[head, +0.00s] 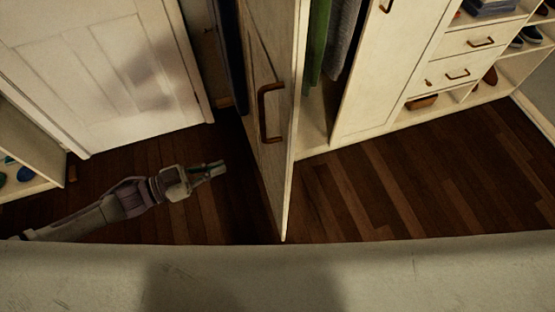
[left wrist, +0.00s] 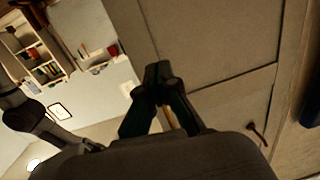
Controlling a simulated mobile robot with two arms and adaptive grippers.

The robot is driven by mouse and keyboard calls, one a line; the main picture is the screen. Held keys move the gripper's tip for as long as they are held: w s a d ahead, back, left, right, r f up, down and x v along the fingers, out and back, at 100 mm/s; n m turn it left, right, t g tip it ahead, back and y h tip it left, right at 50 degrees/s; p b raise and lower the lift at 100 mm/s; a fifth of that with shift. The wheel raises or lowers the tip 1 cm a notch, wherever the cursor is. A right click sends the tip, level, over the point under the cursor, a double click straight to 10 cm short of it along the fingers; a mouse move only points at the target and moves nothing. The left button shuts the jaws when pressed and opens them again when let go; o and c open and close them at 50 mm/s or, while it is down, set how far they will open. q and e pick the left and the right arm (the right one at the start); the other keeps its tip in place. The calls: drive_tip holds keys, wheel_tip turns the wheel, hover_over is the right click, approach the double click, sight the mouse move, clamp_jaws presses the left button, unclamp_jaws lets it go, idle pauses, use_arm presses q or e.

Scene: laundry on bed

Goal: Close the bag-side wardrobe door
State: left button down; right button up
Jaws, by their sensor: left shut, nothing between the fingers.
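A cream wardrobe door (head: 288,165) stands wide open, jutting toward me with its edge facing the front. Its bronze handle (head: 268,112) is on the left-hand face. My left gripper (head: 219,168) is shut and empty, left of the door and apart from it in the head view. In the left wrist view, the shut fingers (left wrist: 158,72) show in front of a cream panelled surface (left wrist: 215,40), with a dark handle (left wrist: 257,135) at lower right. I cannot tell whether the fingers touch this panel. My right gripper is not in view.
Green and grey clothes (head: 318,45) hang in the open wardrobe. A closed wardrobe panel (head: 375,75), drawers (head: 470,42) and shelves with shoes are to the right. A white panelled door (head: 100,75) is at left. A pale surface (head: 420,275) crosses the front. Wooden floor (head: 420,180) is clear right of the open door.

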use_arm(q)
drive_tip(key=s+d+r+m+g+h, duration=0.1)
drive_tip(key=s+r+g, duration=0.1)
drive_tip(key=s+r, duration=0.1)
drive_tip(key=p, duration=0.4)
approach(286, 158)
drive_tip(key=x, duration=0.6)
drive_tip(key=shift+d+r, duration=0.1)
drive_tip(key=shift+r, duration=0.05)
drive_tip(key=shift+w+d, duration=0.1)
drive_tip(key=shift+d, duration=0.45)
